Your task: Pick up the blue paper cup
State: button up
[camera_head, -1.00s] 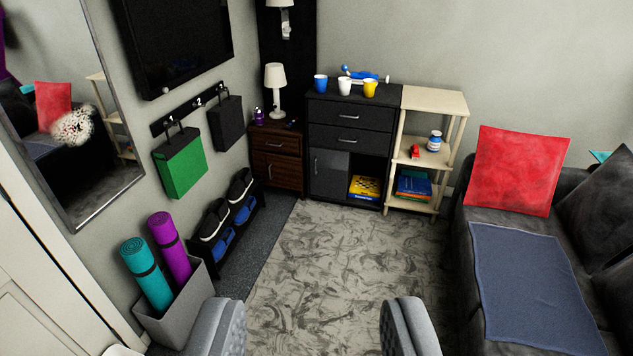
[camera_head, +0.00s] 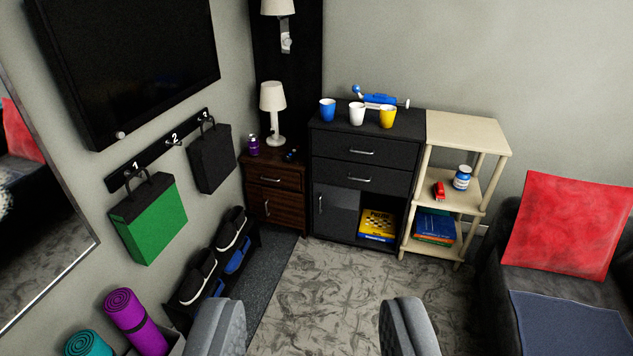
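The blue paper cup (camera_head: 327,110) stands upright on top of the black cabinet (camera_head: 365,149), at its left end. A white cup (camera_head: 357,114) and a yellow cup (camera_head: 388,117) stand to its right in a row. My gripper (camera_head: 316,330) shows at the bottom of the view, its two grey fingers wide apart with nothing between them. It is well short of the cabinet, and the blue cup is far ahead of it.
A blue and white object (camera_head: 380,98) lies behind the cups. A wooden shelf (camera_head: 470,132) adjoins the cabinet's right. A brown nightstand (camera_head: 273,178) with a lamp (camera_head: 273,112) is left. A shoe rack (camera_head: 215,265) and sofa (camera_head: 570,290) flank the clear rug (camera_head: 350,300).

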aim_at(327, 106)
jog(key=i, duration=2.75)
jog(key=z, duration=0.55)
jog(key=i, duration=1)
jog(key=u, duration=0.05)
